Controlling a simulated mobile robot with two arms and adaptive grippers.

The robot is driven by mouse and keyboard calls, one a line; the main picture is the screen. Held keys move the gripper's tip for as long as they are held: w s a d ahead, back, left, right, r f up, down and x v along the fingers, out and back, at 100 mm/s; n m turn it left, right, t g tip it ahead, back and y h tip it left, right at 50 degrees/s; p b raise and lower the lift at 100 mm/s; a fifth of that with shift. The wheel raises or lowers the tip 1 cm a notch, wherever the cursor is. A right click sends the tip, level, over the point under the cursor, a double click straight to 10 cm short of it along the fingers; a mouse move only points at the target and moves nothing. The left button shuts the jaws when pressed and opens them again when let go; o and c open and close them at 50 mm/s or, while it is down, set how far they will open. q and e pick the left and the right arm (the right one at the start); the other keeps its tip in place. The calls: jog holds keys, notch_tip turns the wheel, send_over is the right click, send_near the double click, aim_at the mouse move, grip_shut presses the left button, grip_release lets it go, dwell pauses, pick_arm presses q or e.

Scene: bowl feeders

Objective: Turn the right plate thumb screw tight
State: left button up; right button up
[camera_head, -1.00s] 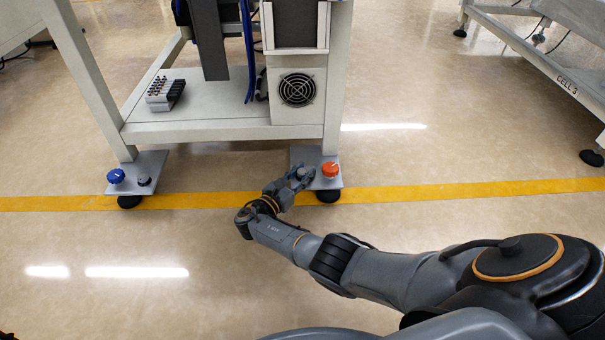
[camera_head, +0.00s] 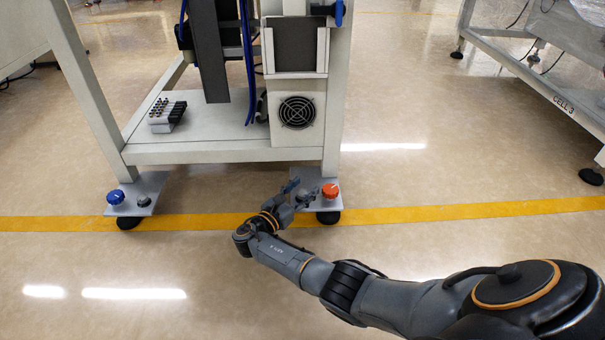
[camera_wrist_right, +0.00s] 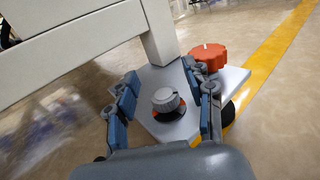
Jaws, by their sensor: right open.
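The right foot plate (camera_head: 308,177) is a light metal plate at the foot of the right table leg. Its thumb screw (camera_wrist_right: 166,100) is a grey ribbed knob with a white mark on top and a black and orange ring beneath. My right gripper (camera_head: 301,191) is open over the plate. In the right wrist view its blue-padded fingers (camera_wrist_right: 163,84) stand on both sides of the thumb screw, with a gap on each side. In the head view I cannot clearly make out the screw among the fingers. My left gripper is not in view.
An orange knob (camera_wrist_right: 210,57) stands on the same plate, close beside one finger. The left foot plate (camera_head: 150,184) carries a blue knob (camera_head: 115,197) and a small dark screw (camera_head: 143,201). The table leg (camera_head: 332,130) rises behind the right plate. The floor in front is clear.

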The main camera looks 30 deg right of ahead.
aim_at(302, 193)
notch_tip(302, 193, up, 8)
jog(key=shift+f, duration=0.2)
dwell(0.3)
